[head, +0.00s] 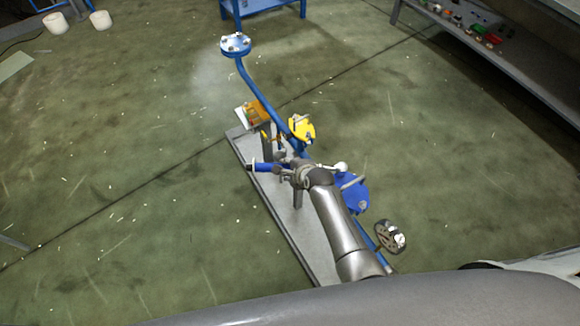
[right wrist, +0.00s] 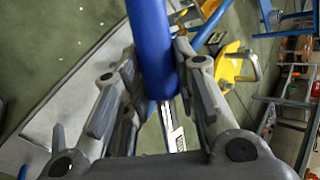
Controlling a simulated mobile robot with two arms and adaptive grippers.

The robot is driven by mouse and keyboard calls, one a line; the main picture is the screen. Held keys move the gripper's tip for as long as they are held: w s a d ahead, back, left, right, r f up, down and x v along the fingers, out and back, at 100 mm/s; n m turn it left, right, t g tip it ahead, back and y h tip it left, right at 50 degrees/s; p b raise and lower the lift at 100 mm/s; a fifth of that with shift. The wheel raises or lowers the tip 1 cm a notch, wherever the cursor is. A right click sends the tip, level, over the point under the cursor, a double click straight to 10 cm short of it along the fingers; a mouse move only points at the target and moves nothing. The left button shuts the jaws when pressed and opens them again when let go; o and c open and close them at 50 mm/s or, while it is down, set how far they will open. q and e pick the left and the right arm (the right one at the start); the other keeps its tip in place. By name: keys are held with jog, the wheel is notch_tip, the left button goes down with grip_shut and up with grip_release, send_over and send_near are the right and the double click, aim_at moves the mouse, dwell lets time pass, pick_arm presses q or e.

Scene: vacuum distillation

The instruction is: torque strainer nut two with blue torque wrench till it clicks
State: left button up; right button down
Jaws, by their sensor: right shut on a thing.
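My right gripper (head: 284,172) is above the pipe assembly, shut on the blue handle of the torque wrench (head: 266,167). In the right wrist view the blue wrench handle (right wrist: 150,40) lies between the fingers of the right gripper (right wrist: 160,68), and a silver shank runs from its end. In the head view a bright metal end (head: 340,167) shows to the right of my wrist, perhaps the wrench's head. I cannot pick out strainer nut two. My left gripper is not in view.
The assembly stands on a grey base plate (head: 239,141) on the green floor. A yellow flanged part (head: 302,129), a blue pipe with end flange (head: 235,45) and a dark handwheel (head: 390,237) stick up or out. A grey shelf (head: 490,52) is at upper right.

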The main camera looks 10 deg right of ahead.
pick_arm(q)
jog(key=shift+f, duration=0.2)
pick_arm(e)
jog(key=shift+w+f, duration=0.15)
dwell(0.4)
